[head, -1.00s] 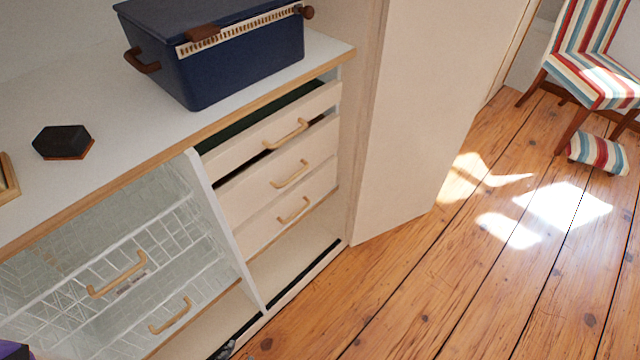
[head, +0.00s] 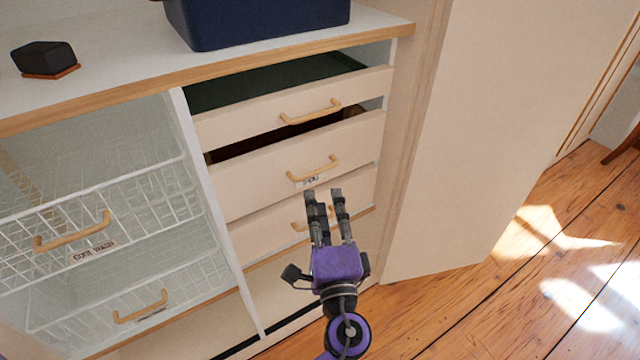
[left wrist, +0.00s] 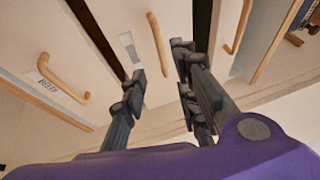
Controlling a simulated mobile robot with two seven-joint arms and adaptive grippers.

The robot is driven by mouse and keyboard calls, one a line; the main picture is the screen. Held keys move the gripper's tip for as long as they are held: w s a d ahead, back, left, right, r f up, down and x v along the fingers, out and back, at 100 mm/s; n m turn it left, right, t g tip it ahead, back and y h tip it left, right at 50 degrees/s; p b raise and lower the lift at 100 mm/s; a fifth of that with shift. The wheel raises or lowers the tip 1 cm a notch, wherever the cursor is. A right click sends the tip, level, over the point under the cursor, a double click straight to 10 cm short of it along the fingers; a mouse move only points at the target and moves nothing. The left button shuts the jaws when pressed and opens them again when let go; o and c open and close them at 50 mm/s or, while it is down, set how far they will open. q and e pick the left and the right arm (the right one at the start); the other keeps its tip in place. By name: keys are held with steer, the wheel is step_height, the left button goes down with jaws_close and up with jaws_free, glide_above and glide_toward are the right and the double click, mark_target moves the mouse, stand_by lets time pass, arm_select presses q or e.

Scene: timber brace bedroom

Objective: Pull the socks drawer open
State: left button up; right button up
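Three cream drawers with wooden handles are stacked on the cabinet's right side. The top drawer (head: 250,124) and the middle drawer (head: 250,184) stand partly out. The middle handle (head: 314,171) has a small label (head: 310,181), unreadable here; in the left wrist view this handle (left wrist: 158,48) is beyond the fingers. The bottom drawer (head: 262,236) is partly hidden by my gripper; its label (left wrist: 52,88) seems to read "BELTS". I cannot read "socks" anywhere. My left gripper (head: 323,194) is open and empty, just below and in front of the middle handle. My right gripper is not in view.
A navy box (head: 260,22) and a black hexagonal object (head: 44,58) stand on the top. A cream panel (head: 480,130) rises at right. Wood floor (head: 490,310) is open.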

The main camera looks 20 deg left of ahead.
mark_target(318, 178)
arm_select(q)
steer(key=x, duration=0.7)
steer(key=shift+w+a+r+p, duration=0.2)
steer(key=shift+w+r+p, duration=0.05)
steer(key=shift+w+p, duration=0.1)
jaws_close()
